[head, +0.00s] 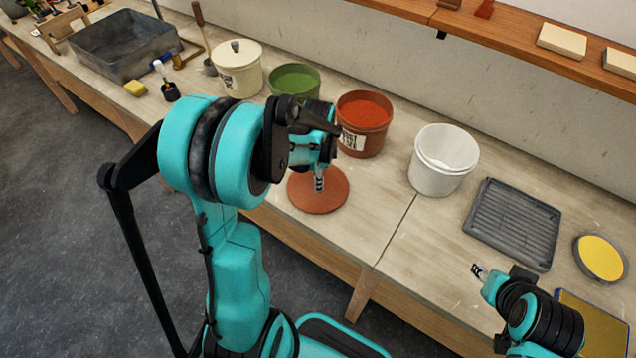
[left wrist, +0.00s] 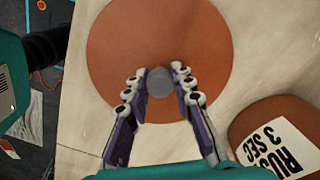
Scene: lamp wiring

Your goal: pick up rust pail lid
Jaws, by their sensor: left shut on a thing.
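The rust pail lid (head: 330,195) is a flat reddish-brown disc near the front edge of the bench. In the left wrist view the lid (left wrist: 190,35) has a grey knob (left wrist: 160,83) at its middle. My left gripper (head: 319,184) is over the lid, its fingers (left wrist: 160,88) shut on the knob from both sides. The lid looks level and on or just over the bench top. The rust pail (head: 352,143), open with red-orange contents, stands behind it; part of it shows in the left wrist view (left wrist: 250,125). My right gripper (head: 479,271) is at the right, apart from these.
A green-filled pail (head: 297,82), a lidded cream pail (head: 238,75) and a white pail (head: 433,170) stand along the bench. A grey ribbed tray (head: 512,222) and a yellow-topped round lid (head: 600,257) lie at right. Bare bench lies between the rust lid and the white pail.

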